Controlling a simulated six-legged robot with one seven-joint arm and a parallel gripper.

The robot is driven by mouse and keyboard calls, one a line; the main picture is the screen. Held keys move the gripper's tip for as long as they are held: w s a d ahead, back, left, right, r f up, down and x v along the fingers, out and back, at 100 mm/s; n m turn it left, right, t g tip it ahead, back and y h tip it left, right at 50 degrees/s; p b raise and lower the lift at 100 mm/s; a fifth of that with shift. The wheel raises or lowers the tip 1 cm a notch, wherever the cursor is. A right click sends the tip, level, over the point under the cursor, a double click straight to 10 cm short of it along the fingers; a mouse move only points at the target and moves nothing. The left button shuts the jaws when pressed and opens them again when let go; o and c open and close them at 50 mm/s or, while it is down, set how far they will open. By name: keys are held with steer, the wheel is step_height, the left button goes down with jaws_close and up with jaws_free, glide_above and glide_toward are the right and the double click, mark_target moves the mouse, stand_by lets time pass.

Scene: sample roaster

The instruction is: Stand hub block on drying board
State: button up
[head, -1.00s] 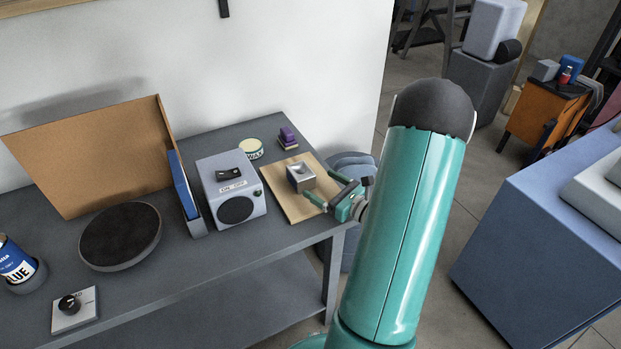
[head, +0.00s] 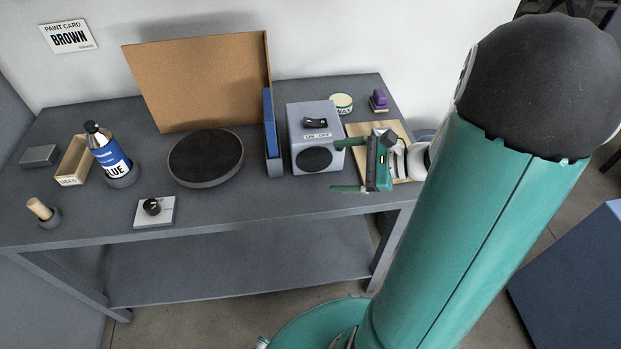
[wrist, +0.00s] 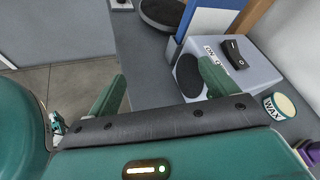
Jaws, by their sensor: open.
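The drying board (head: 402,134), a pale wooden board, lies at the table's right end in the head view, partly covered by my gripper and wrist. The hub block, which seems to be the grey block with a hollow top seen on this board earlier, is hidden in the head view now and not visible in the wrist view. My gripper (head: 349,166) is open, with nothing visible between its fingers, in front of the grey speaker-like box and the board. In the wrist view my gripper (wrist: 162,90) shows its two fingers apart, over the table's front edge.
A grey box with a switch (head: 317,140) stands left of the board. A wax tin (head: 341,103) and a purple block (head: 379,99) sit behind. The table's front middle is clear.

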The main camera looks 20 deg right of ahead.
steer(key=s+a+r+n+g+h, duration=0.2)
steer(key=s+a+n+g, duration=0.1)
steer(key=a+n, duration=0.3)
steer(key=s+a+r+n+g+h, duration=0.3)
steer(key=s+a+n+g, duration=0.1)
steer(key=a+n, duration=0.2)
step_height(320, 180, up, 7)
steer(key=s+a+n+t+h, duration=0.1)
steer(key=s+n+t+h, duration=0.1)
steer(key=n+h, duration=0.3)
steer(key=n+t, duration=0.1)
steer(key=n, duration=0.3)
steer(key=shift+s+f+t, duration=0.15)
steer(key=shift+s+t, duration=0.1)
steer(key=shift+t, duration=0.05)
